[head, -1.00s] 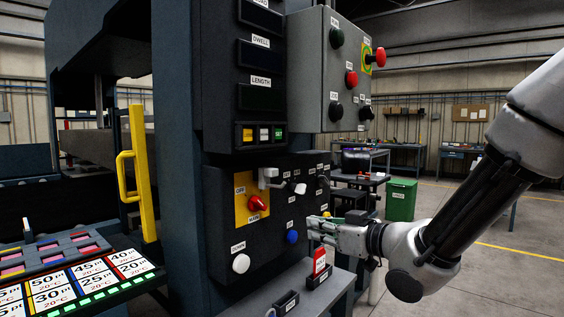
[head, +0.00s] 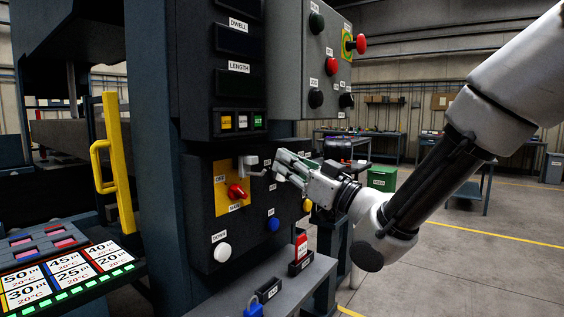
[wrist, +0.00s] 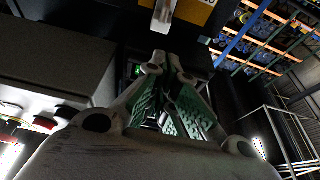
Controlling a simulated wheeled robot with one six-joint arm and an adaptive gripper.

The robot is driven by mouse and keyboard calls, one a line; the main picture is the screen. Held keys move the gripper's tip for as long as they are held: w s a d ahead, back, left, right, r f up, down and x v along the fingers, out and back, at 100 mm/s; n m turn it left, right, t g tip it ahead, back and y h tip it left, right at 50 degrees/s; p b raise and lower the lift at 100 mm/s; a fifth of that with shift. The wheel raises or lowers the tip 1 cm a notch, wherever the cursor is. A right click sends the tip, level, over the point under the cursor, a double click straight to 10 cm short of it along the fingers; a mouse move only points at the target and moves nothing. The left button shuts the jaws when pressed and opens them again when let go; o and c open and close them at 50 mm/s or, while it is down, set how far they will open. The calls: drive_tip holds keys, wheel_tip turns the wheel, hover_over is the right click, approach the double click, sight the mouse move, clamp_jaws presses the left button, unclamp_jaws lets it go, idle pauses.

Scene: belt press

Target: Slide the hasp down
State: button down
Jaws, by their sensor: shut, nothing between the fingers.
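The hasp (head: 249,164) is a small pale grey piece at the upper right of a yellow plate (head: 221,186) on the dark press panel. It sits up, above the red rotary switch (head: 236,191), between the OFF and MAIN labels. In the wrist view, a pale piece that looks like the hasp (wrist: 163,14) shows at the top edge, beside the yellow plate (wrist: 196,10). My gripper (head: 281,166) is shut and empty, just right of the hasp in the head view. In the wrist view, its fingertips (wrist: 168,62) point toward the hasp, with a gap between. Contact is not visible.
A white DOWN button (head: 222,252) and a blue button (head: 273,224) are below on the panel. A grey control box (head: 312,60) with red and black knobs overhangs above. A ledge with a red-and-white tag (head: 301,246) juts out below. Open floor lies right.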

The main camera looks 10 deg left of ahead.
sight(252, 160)
drive_tip(key=x, duration=0.7)
drive_tip(key=shift+a, duration=0.3)
drive_tip(key=shift+w, duration=0.1)
wheel_tip(252, 160, down, 3)
drive_tip(key=shift+f, duration=0.25)
